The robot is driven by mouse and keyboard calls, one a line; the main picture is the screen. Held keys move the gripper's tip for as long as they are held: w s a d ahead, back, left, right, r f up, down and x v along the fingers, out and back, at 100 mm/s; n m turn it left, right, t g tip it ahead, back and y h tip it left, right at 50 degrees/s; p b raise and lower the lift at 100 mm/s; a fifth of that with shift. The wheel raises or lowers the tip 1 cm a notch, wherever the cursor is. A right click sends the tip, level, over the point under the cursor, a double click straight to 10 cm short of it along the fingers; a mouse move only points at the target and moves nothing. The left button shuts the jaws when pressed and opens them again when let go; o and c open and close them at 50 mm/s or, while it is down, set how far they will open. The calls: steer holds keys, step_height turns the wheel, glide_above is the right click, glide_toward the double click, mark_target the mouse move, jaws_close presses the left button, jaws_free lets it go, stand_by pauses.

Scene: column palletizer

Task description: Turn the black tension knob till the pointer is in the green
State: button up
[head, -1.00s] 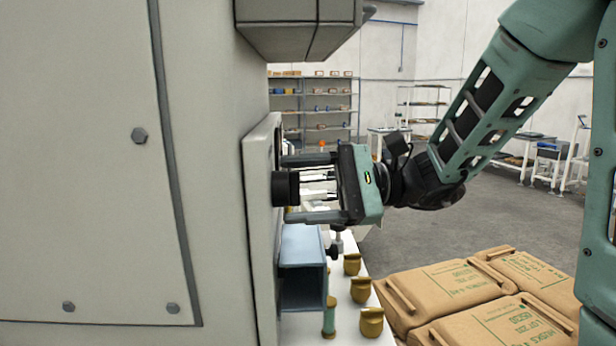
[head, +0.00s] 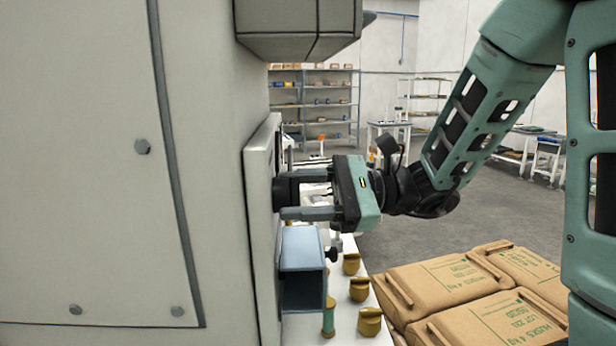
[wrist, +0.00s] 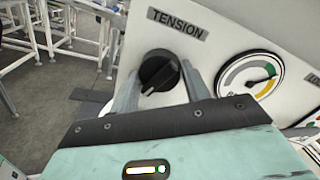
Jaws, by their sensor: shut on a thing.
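The black tension knob (wrist: 158,72) sits on a pale panel under the TENSION label (wrist: 178,23) in the wrist view. In the head view the knob (head: 287,191) sticks out of the panel's side. My gripper (head: 302,194) is shut on the knob, with one finger on each side of it. The round gauge (wrist: 250,77) is right of the knob in the wrist view. Its dark pointer (wrist: 259,80) points right, close to the green part of the arc. I cannot tell exactly whether its tip is within the green.
A blue-grey open box-like part (head: 303,270) is just below my gripper. Several yellow-brown knobs (head: 359,289) stand on a white surface under it. Brown sacks (head: 450,290) are stacked at lower right. A grey housing (head: 298,28) overhangs above.

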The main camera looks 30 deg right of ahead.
steer(key=shift+s+f, duration=0.1)
steer(key=o, duration=1)
steer(key=shift+c, duration=0.2)
steer(key=shift+s+d, duration=0.1)
steer(key=shift+d, duration=0.5)
steer(key=b+v, duration=0.3)
steer(key=v, duration=1.3)
steer(key=shift+s, duration=0.2)
